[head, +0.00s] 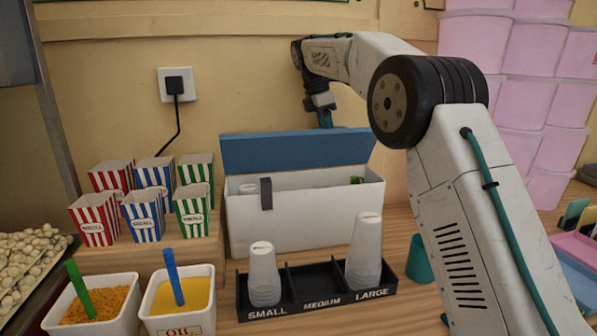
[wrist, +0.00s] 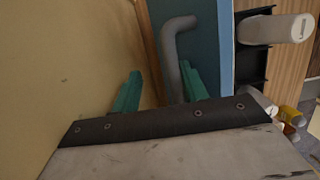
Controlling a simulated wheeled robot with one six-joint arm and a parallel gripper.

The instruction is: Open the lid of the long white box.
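The long white box (head: 300,218) stands on the wooden counter in the head view. Its blue lid (head: 298,151) is raised and tilted up at the back edge, so the inside partly shows. The lid also shows edge-on in the wrist view (wrist: 226,60). A grey bent handle (wrist: 172,55) sticks out from the lid's side. My gripper (wrist: 158,88) is open, its green fingers apart. The handle lies between them, close to the right finger, with a gap to the left one. In the head view my gripper (head: 325,118) is behind the lid, its tips hidden.
A black cup holder (head: 318,287) with white cup stacks stands in front of the box. Striped popcorn cartons (head: 143,212) stand to its left. Tubs of kernels (head: 95,312) and oil (head: 180,308) are at front left. The wall is close behind; pink tubs (head: 520,90) are stacked at right.

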